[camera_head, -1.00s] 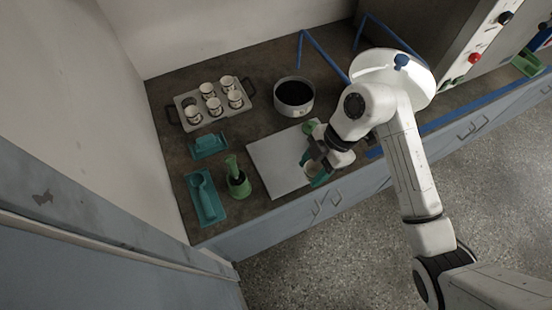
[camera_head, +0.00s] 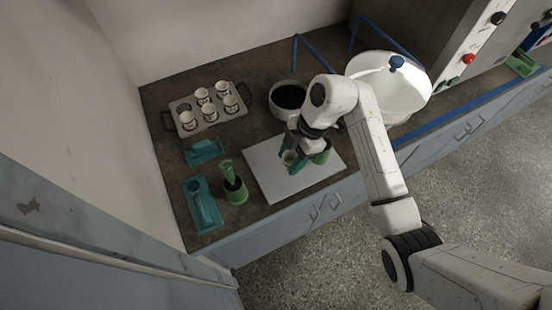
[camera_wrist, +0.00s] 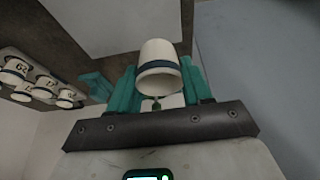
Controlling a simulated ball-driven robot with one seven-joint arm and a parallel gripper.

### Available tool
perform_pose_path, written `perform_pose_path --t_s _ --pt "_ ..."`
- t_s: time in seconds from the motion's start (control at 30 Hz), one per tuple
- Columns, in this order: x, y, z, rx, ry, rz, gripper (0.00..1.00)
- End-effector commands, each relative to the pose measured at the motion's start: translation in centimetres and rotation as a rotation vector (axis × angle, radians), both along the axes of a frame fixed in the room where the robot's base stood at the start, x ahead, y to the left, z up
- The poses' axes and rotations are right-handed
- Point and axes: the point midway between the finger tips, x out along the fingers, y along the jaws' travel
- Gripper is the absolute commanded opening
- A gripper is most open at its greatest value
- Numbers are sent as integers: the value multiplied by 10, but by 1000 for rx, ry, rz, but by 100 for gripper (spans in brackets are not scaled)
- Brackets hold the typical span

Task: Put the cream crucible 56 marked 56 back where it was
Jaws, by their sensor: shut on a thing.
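My gripper (camera_head: 291,160) is shut on a cream crucible (camera_head: 289,157) above the white board on the counter. In the wrist view the crucible (camera_wrist: 160,66) sits between the two teal fingers (camera_wrist: 160,85), with a dark band around it. No number shows on its visible side, so I cannot read its marking. The tray (camera_head: 209,128) stands on the counter at the left and holds several similar cream crucibles (camera_head: 222,89). One of these in the wrist view (camera_wrist: 18,70) carries a number that looks like 62.
The white board (camera_head: 265,180) lies under my gripper. A pan with dark contents (camera_head: 275,105) stands behind it. A green holder with a brush (camera_head: 235,190), a teal tray (camera_head: 204,215) and a small teal piece (camera_head: 203,152) lie at the left.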

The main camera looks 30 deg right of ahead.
Motion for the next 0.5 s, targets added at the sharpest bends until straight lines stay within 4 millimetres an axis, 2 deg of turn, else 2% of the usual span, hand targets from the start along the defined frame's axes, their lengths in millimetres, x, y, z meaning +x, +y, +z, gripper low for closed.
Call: perform_pose_path --t_s 0.07,0.23,0.5 --pt "15 3 -4 0 5 2 18" --pt "36 7 -32 0 4 1 18" --pt "57 10 -59 0 2 0 18"
